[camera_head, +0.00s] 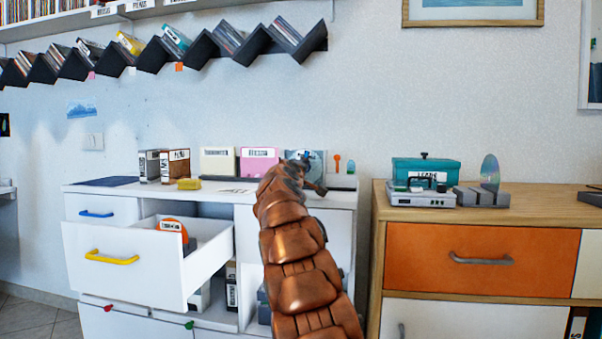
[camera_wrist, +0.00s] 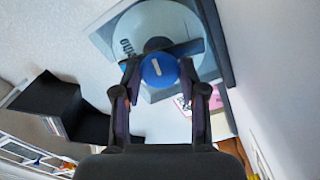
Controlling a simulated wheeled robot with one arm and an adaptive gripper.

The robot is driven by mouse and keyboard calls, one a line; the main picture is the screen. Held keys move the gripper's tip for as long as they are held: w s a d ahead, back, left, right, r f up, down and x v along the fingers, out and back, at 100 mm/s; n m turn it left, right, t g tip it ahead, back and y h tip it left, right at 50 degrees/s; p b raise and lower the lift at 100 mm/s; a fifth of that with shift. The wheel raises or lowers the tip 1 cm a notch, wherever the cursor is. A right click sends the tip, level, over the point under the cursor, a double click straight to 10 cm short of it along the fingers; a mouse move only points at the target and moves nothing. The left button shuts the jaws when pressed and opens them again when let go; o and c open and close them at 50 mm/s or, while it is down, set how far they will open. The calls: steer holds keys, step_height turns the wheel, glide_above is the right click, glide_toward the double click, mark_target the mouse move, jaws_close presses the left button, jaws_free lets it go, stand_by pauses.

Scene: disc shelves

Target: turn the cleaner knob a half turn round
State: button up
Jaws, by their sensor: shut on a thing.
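The cleaner knob (camera_wrist: 159,68) is a round blue knob with a short white mark, at the upper middle of the wrist view. My gripper (camera_wrist: 160,76) is shut on the knob, one finger on each side. In the head view, my gripper (camera_head: 304,178) is at the cleaner (camera_head: 316,160) on the white cabinet top. There my arm and gripper hide the knob.
The white cabinet (camera_head: 130,192) has an open drawer (camera_head: 130,265) with a yellow handle at left. Pink and cream cases (camera_head: 259,161) stand left of my gripper. A wooden cabinet (camera_head: 560,202) with a teal box (camera_head: 426,171) stands at right.

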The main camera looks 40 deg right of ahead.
stand_by(0.3)
steer(key=o, duration=1.1)
steer(key=shift+o, duration=0.2)
steer(key=shift+a, duration=0.1)
steer(key=shift+s+a+r, duration=0.15)
steer(key=shift+s+a, duration=0.2)
steer(key=shift+a, duration=0.1)
steer(key=shift+s+a, duration=0.4)
steer(key=shift+a, duration=0.1)
steer(key=shift+v, duration=4.65)
